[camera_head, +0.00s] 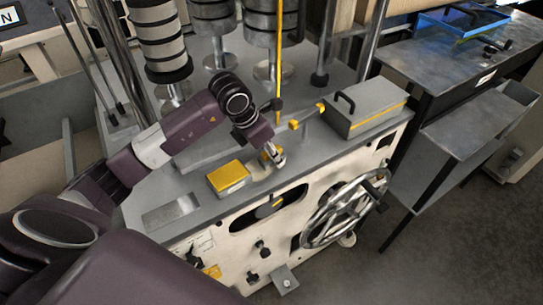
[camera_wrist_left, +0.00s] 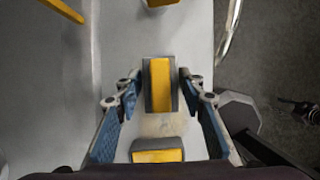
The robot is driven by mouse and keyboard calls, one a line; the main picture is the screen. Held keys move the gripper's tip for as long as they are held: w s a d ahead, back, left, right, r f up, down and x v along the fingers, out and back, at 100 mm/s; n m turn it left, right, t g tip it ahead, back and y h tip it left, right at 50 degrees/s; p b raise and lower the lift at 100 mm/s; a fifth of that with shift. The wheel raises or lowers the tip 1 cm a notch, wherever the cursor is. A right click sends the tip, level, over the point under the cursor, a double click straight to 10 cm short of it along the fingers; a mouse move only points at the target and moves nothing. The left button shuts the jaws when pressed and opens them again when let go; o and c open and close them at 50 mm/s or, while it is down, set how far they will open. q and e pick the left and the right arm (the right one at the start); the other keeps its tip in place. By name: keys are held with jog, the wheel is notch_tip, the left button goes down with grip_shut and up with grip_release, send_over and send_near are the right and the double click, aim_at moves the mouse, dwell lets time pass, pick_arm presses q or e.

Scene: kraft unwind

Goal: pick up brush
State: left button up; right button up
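A small dark grey block with a yellow top, which may be the brush (camera_wrist_left: 160,85), lies on the grey machine top (camera_wrist_left: 120,40). In the wrist view it sits between the fingertips of my left gripper (camera_wrist_left: 160,80), with a narrow gap on each side. The fingers are open. In the head view my left gripper (camera_head: 277,160) hangs over the machine's front edge and partly hides this block (camera_head: 268,153). No bristles can be made out. My right gripper is not in view.
A yellow-topped box (camera_head: 228,177) sits just left of the gripper, and also shows low in the wrist view (camera_wrist_left: 158,155). A grey case with a handle (camera_head: 365,105) stands to the right. A handwheel (camera_head: 340,210) is on the front panel. Upright rollers (camera_head: 160,40) stand behind.

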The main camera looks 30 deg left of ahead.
pick_arm(q)
jog(key=c, duration=0.5)
jog(key=shift+c, duration=1.1)
jog(key=shift+r, duration=0.1)
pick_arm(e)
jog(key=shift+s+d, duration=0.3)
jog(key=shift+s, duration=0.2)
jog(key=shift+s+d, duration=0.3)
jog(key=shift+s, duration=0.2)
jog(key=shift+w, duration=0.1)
pick_arm(q)
jog(key=shift+w+r, duration=0.1)
jog(key=shift+r, duration=0.3)
notch_tip(320, 180, up, 19)
jog(key=b, duration=0.3)
jog(key=shift+b, duration=0.35)
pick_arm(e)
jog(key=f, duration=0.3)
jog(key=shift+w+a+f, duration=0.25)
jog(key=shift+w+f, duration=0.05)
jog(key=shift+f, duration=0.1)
pick_arm(q)
jog(key=shift+r, duration=0.1)
